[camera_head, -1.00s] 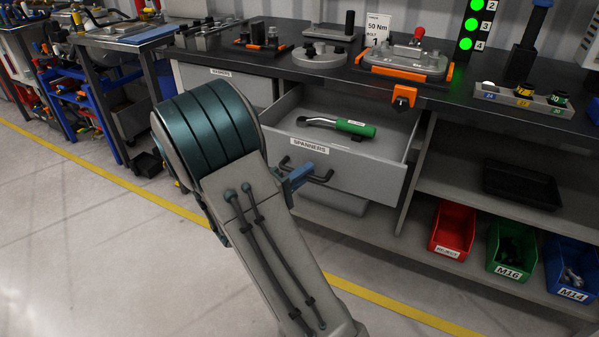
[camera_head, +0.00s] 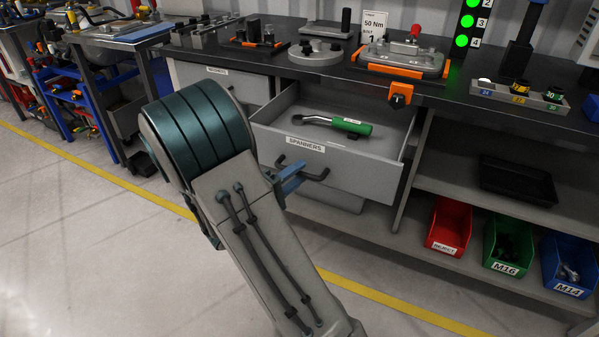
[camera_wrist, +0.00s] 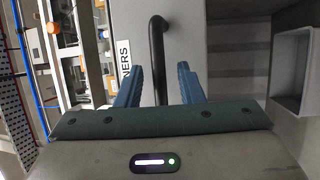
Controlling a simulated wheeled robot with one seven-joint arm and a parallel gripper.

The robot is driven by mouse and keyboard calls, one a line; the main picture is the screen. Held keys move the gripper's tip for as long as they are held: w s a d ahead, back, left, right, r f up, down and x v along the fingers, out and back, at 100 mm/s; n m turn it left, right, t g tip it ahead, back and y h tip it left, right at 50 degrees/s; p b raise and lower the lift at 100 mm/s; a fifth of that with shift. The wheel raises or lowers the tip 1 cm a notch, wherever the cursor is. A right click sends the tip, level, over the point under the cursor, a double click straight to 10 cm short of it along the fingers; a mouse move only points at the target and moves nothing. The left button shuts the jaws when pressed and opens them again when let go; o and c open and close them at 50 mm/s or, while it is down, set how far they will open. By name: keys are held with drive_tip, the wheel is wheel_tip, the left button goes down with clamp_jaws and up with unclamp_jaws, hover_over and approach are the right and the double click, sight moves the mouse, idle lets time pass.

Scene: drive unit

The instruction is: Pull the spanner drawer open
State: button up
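The spanner drawer (camera_head: 345,175) stands pulled out below the bench top, its front labelled SPANNERS. A green-handled wrench (camera_head: 346,125) lies inside. The drawer's dark bar handle (camera_head: 318,176) sticks out from the front, and it also shows in the wrist view (camera_wrist: 157,50). My gripper (camera_head: 290,180) is at the left part of the handle. In the wrist view, its two blue fingers (camera_wrist: 160,82) stand on either side of the handle bar, with a visible gap on each side. The gripper looks open, around the bar and not clamped on it.
A closed drawer (camera_head: 225,85) is at the left. The black bench top (camera_head: 480,85) carries fixtures and an orange-edged clamp plate (camera_head: 400,62). On the right lower shelf are a red bin (camera_head: 447,228), a green bin (camera_head: 507,245) and a blue bin (camera_head: 568,262). The floor in front is clear.

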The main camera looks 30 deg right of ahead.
drive_tip(key=v, duration=1.2)
drive_tip(key=shift+a+p, duration=0.35)
drive_tip(key=shift+p, duration=0.05)
drive_tip(key=shift+s+d, duration=0.1)
drive_tip(key=shift+s, duration=0.05)
